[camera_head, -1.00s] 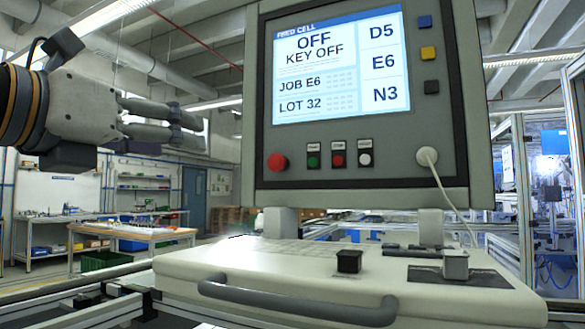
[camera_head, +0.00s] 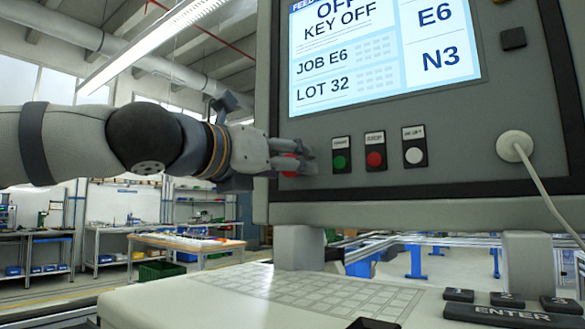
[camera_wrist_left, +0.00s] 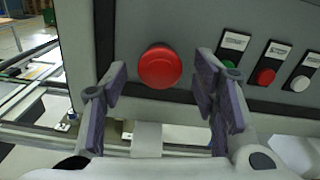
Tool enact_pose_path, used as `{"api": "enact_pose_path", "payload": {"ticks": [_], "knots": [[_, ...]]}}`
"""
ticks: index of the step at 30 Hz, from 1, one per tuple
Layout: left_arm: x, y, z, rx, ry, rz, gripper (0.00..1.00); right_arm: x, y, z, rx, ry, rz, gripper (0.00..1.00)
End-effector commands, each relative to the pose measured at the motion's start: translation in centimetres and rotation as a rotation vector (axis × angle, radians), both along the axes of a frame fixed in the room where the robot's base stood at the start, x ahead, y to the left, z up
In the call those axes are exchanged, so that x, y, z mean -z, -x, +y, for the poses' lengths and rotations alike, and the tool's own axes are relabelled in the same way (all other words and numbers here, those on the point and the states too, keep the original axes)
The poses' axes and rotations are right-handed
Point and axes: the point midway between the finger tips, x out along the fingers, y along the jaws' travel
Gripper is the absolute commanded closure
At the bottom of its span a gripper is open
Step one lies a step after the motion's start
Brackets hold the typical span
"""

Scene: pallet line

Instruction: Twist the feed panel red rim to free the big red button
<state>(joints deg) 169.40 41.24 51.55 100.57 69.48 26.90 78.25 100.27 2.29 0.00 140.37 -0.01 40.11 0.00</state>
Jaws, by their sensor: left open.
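The feed panel (camera_head: 400,200) is a grey upright box with a lit screen reading "KEY OFF". The big red button (camera_head: 290,164) is at its lower left, mostly covered by my left gripper (camera_head: 308,158) in the head view. In the left wrist view the red button (camera_wrist_left: 160,67) shows whole, a round red cap with its rim around it. My left gripper (camera_wrist_left: 163,95) is open, with one finger to each side of the button and a little below it in that picture. My right gripper is not in view.
Right of the red button are a green button (camera_head: 341,161), a small red button (camera_head: 375,158) and a white button (camera_head: 414,155). A white plug (camera_head: 513,146) with a cable sits further right. A keyboard ledge (camera_head: 330,290) juts out below. A workbench (camera_head: 185,243) stands behind at left.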

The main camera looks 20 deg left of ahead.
Motion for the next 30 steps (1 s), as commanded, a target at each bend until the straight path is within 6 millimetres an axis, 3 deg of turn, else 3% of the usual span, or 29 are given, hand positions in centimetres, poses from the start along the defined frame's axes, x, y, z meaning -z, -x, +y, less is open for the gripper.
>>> {"api": "enact_pose_path", "payload": {"ticks": [4, 12, 19, 30], "knots": [[0.40, -1.83, -0.56, 0.001, 0.001, 0.006, 0.46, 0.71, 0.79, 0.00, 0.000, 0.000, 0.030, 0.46], [0.00, -1.80, -0.68, 0.002, 0.002, -0.001, 0.46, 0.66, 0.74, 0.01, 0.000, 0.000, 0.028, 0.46], [0.00, -1.79, -0.68, 0.002, 0.002, -0.001, 0.95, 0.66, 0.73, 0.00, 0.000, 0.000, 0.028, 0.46], [-0.09, -1.69, -0.66, 0.002, -0.050, -0.021, 0.95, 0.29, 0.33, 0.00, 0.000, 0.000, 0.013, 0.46]]}}
